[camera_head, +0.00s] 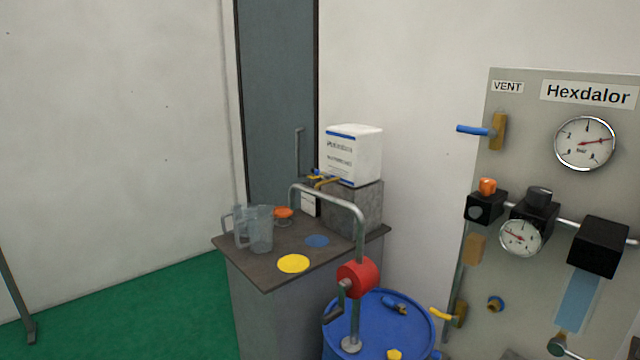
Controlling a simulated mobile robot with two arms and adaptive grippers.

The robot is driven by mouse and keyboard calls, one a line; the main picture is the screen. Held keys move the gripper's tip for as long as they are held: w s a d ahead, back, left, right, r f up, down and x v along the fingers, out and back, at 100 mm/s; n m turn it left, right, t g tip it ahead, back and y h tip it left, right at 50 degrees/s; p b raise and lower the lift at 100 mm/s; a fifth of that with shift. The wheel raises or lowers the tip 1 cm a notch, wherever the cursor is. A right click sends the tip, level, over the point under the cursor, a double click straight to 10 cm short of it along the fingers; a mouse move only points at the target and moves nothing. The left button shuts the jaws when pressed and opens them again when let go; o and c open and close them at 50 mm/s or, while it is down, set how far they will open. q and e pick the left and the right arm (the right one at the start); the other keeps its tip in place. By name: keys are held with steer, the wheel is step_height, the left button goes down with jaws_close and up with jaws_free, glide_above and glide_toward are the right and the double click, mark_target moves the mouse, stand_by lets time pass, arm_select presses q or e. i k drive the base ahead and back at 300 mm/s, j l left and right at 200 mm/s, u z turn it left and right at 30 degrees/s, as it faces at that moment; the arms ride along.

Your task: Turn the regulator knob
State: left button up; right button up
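A grey panel (490,310) marked "Hexdalor" stands at the right. A black regulator body (545,219) sits on its pipe, with a small round gauge (521,237) on the front. A dark grey knob (539,195) stands upright on top of this body. To its left, an orange knob (487,185) tops a smaller black block (484,209). The task does not say which knob is the regulator's; the dark one sits above the gauge. Neither of my grippers is in view.
A blue drum (375,305) with a red hand pump (357,279) stands left of the panel. A counter (268,262) holds clear jugs (260,230) and a white box (354,155). Blue (474,130) and yellow (441,314) handles jut from the panel.

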mark_target(538, 197)
steer(key=i+j, duration=0.15)
steer(key=i, duration=0.2)
steer(key=z, duration=0.4)
steer(key=i+j+z, duration=0.1)
steer(key=z, duration=0.25)
steer(key=j+z, duration=0.15)
steer(key=z, duration=0.25)
steer(key=i, duration=0.05)
